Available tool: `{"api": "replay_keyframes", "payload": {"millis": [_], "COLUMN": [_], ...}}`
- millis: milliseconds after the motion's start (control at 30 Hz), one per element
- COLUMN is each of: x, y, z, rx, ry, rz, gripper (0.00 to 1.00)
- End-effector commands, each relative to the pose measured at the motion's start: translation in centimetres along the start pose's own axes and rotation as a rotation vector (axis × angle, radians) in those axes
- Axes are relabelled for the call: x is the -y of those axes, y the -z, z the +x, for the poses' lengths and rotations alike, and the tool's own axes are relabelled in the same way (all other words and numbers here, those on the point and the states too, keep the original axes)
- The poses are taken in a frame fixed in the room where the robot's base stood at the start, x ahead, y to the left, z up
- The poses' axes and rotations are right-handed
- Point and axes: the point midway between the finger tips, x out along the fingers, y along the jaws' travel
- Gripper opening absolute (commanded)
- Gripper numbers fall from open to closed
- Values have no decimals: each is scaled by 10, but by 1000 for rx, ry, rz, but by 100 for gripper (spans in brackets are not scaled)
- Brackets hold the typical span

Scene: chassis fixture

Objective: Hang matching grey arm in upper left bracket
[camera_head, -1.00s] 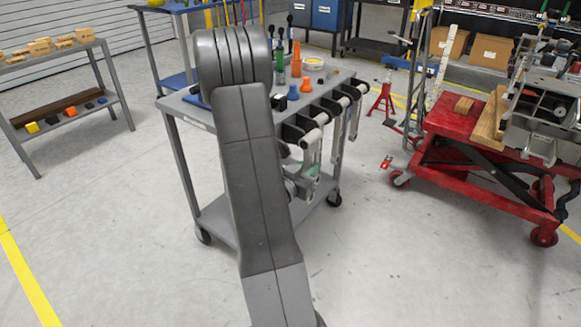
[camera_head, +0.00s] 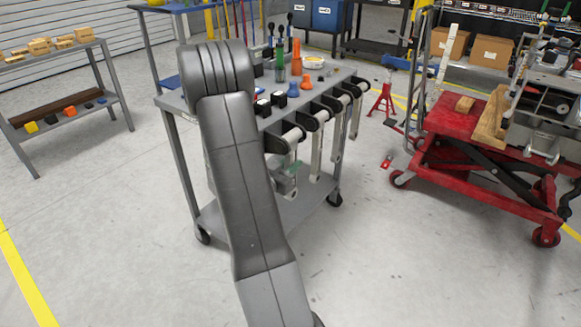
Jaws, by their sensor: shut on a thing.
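Several grey arms (camera_head: 317,150) hang from black brackets with pale rollers along the right side of a grey cart. My gripper (camera_head: 287,180) is small and partly hidden behind my own arm link, low beside the nearest hanging arm (camera_head: 291,157). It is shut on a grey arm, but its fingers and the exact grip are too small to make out. I cannot tell whether that arm still touches its cart bracket. A grey metal chassis (camera_head: 545,115) sits at the right edge, partly cut off. I cannot make out its upper left bracket.
The cart top (camera_head: 345,75) carries orange, blue, black and green parts. A red lift table (camera_head: 455,140) bears the chassis and wood blocks. A red jack stand (camera_head: 384,100) is between them. A shelf (camera_head: 75,113) stands at left. The floor (camera_head: 400,260) in front is clear.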

Motion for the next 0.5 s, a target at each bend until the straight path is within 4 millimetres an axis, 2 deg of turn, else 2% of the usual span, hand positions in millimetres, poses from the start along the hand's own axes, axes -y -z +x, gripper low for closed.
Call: {"api": "replay_keyframes", "payload": {"millis": [500], "x": [0], "y": [-5], "z": [0], "rx": [-3], "ry": [0], "rz": [1], "gripper": [0]}}
